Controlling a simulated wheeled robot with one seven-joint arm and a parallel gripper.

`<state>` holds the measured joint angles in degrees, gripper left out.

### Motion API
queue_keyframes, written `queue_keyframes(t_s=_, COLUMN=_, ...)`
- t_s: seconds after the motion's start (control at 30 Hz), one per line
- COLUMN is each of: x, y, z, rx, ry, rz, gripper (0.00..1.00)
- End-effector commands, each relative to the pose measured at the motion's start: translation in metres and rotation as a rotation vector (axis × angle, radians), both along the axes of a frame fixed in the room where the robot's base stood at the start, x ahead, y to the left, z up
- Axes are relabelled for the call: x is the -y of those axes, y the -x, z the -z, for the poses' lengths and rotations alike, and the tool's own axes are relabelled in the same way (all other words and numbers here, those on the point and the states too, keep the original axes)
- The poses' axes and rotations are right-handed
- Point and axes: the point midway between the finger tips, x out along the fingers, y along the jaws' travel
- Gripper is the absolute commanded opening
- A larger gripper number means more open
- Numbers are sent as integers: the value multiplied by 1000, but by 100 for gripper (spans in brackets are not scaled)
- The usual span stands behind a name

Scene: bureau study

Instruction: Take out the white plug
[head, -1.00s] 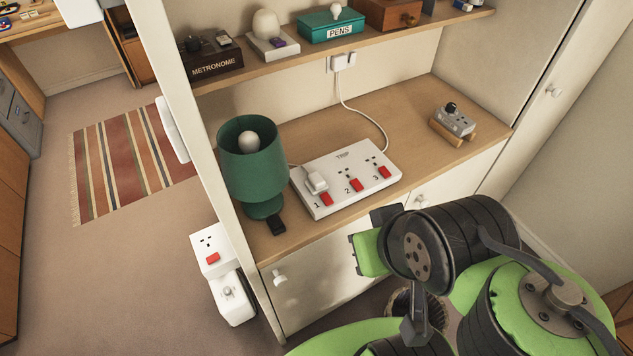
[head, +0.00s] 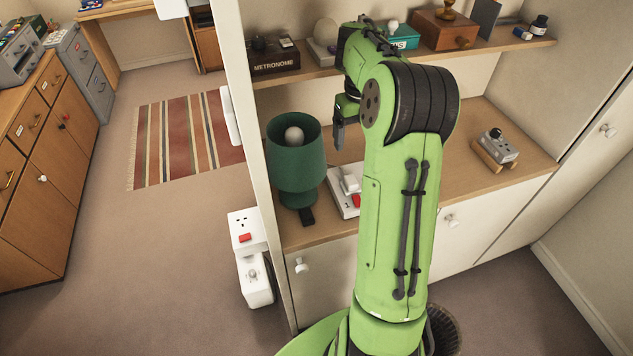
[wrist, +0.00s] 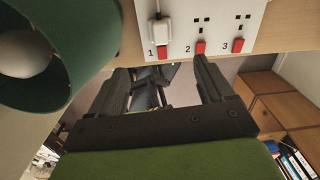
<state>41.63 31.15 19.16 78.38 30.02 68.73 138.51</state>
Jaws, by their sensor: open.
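The white plug (head: 350,182) sits in socket 1 of the white numbered socket board (head: 342,205) on the desk. In the head view my arm hides most of the board. In the wrist view the plug (wrist: 161,30) stands above the red switch by number 1, and the board (wrist: 222,42) fills the top of the picture. My gripper (wrist: 163,72) is open and empty, its fingertips apart from the plug and below the board's front edge in the picture. In the head view one dark finger of my gripper (head: 339,132) shows between the lamp and my arm.
A green lamp (head: 296,165) stands close left of the board, also large at left in the wrist view (wrist: 45,55). A shelf (head: 480,57) with a metronome box (head: 275,62) runs above. A grey device on a wooden stand (head: 497,148) is at right; desk around it is clear.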

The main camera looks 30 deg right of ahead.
Motion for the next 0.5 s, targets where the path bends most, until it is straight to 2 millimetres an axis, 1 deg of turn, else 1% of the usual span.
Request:
queue_keyframes(t_s=0.03, x=6, y=-1, z=5, rx=-2, ry=-13, rz=61, gripper=81)
queue_keyframes(t_s=0.07, x=7, y=-1, z=8, rx=-4, ry=-16, rz=83, gripper=81)
queue_keyframes(t_s=0.17, x=9, y=0, z=24, rx=-7, ry=-18, rz=101, gripper=81)
queue_keyframes(t_s=0.4, x=7, y=0, z=85, rx=-7, ry=-18, rz=94, gripper=81)
queue_keyframes(t_s=0.5, x=7, y=0, z=104, rx=-6, ry=-18, rz=92, gripper=81)
